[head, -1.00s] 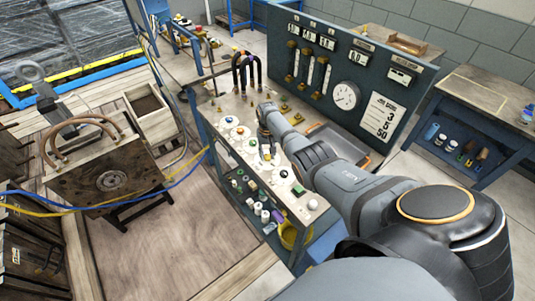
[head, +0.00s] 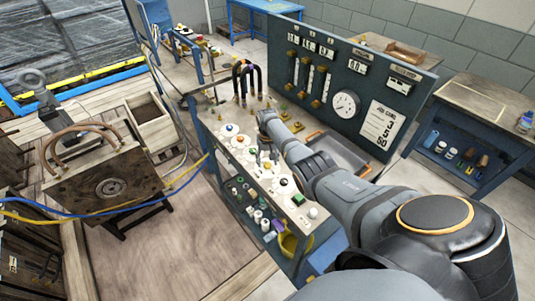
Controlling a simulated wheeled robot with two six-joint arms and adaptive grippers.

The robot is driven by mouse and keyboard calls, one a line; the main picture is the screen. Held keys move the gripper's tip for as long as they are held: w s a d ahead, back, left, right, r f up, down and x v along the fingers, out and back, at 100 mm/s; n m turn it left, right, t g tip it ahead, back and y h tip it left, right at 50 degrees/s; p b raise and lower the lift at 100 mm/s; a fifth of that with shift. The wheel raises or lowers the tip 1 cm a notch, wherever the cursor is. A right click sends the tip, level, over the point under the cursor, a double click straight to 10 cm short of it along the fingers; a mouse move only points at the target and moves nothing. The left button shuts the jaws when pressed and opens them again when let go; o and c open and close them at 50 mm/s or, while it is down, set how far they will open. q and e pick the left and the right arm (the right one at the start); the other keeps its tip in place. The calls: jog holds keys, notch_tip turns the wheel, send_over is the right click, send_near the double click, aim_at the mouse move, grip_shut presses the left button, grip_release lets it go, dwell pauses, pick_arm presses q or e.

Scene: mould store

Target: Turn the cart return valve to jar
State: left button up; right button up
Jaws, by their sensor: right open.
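A cart (head: 219,140) stands in the middle, its light top carrying a row of white round dials with small coloured knobs. A blue knob (head: 229,127) and an orange-red knob (head: 241,139) are at the far end, and a black knob (head: 283,182) and a green knob (head: 298,199) are at the near end. I cannot tell which one is the return valve, and the labels are unreadable. My right gripper (head: 264,153) is open, pointing down over the middle of the row; I cannot tell whether it touches a knob. My left gripper is out of view.
A blue panel with a gauge (head: 346,103) stands right behind the cart. Bent dark hoses (head: 245,78) rise at the cart's far end. A mould block (head: 108,186) with blue and yellow hoses is at left. A workbench (head: 487,98) stands at right. Floor between mould and cart is clear.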

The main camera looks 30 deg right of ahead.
aim_at(268, 164)
notch_tip(268, 164, up, 11)
jog(key=shift+r, duration=0.1)
dwell(0.6)
